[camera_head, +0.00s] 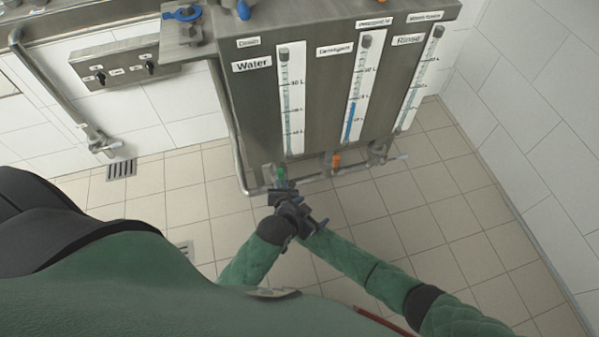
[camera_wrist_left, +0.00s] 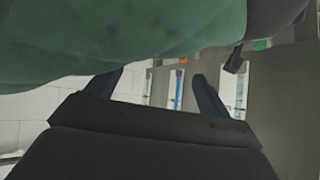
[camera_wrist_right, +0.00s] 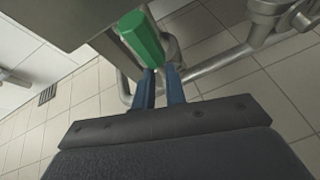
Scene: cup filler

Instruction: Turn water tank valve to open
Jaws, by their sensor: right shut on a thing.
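The green valve handle (camera_head: 281,174) is below the tank's Water gauge (camera_head: 291,100), on the pipe at the tank's lower edge. In the right wrist view the green handle (camera_wrist_right: 140,38) stands at the tips of my right gripper (camera_wrist_right: 160,74), which is shut on it. In the head view my right gripper (camera_head: 279,192) is just below the handle. My left gripper (camera_head: 310,216) is lower and overlaps the right wrist there. In the left wrist view my left gripper (camera_wrist_left: 160,80) has its fingers wide apart with nothing between them.
An orange valve handle (camera_head: 335,161) is right of the green one, below the Detergent gauge (camera_head: 358,88). Pipes (camera_head: 240,160) run along the tank's side and bottom. A switch panel (camera_head: 125,65) is on the left wall. The tiled floor (camera_head: 440,190) to the right is clear.

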